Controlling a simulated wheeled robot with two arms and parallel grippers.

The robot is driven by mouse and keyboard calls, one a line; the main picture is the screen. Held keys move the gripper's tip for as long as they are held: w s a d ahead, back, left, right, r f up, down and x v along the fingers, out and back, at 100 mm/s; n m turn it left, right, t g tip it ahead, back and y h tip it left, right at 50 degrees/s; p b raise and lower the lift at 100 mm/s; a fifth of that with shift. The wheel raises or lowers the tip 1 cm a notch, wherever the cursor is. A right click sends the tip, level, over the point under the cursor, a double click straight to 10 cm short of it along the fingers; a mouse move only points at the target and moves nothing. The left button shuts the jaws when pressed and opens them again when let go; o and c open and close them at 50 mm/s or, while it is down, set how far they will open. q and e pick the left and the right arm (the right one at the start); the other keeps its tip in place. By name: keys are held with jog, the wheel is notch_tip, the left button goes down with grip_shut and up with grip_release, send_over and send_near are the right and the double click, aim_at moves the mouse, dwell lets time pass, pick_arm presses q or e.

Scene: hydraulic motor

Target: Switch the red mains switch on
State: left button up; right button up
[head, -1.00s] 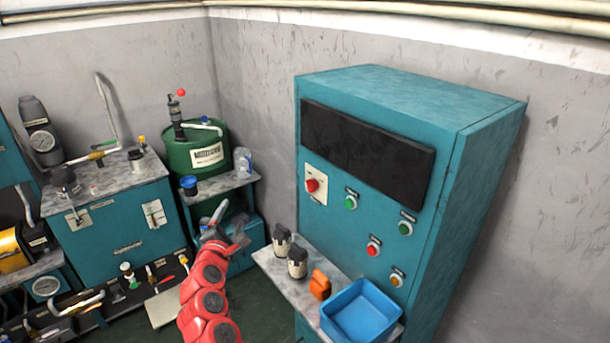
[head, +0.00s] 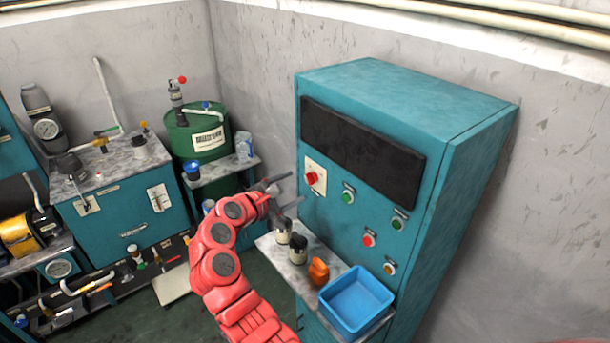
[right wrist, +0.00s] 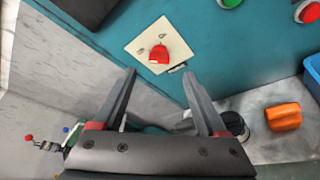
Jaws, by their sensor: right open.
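The red mains switch (head: 311,179) sits on a cream plate at the upper left of the teal cabinet's front (head: 385,235). In the right wrist view the red knob (right wrist: 158,52) is ahead of my fingers, with its plate tilted. My right gripper (head: 285,190) is open and empty, just left of the switch and apart from it. Its two fingers also show in the right wrist view (right wrist: 160,85), spread with a gap between them. My left gripper is not in view.
Below the switch, a shelf carries two dark-capped jars (head: 298,249), an orange object (head: 318,271) and a blue tray (head: 356,302). Green buttons (head: 348,197) and a red button (head: 369,240) are on the same panel. A green drum (head: 190,135) stands behind left.

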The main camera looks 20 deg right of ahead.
aim_at(308, 180)
jog(key=p+x, duration=0.1)
jog(key=x, duration=0.5)
jog(key=shift+r+p, duration=0.2)
jog(key=shift+p, duration=0.1)
jog(key=shift+w+d+f, duration=0.25)
jog(key=shift+c, duration=0.3)
grip_shut()
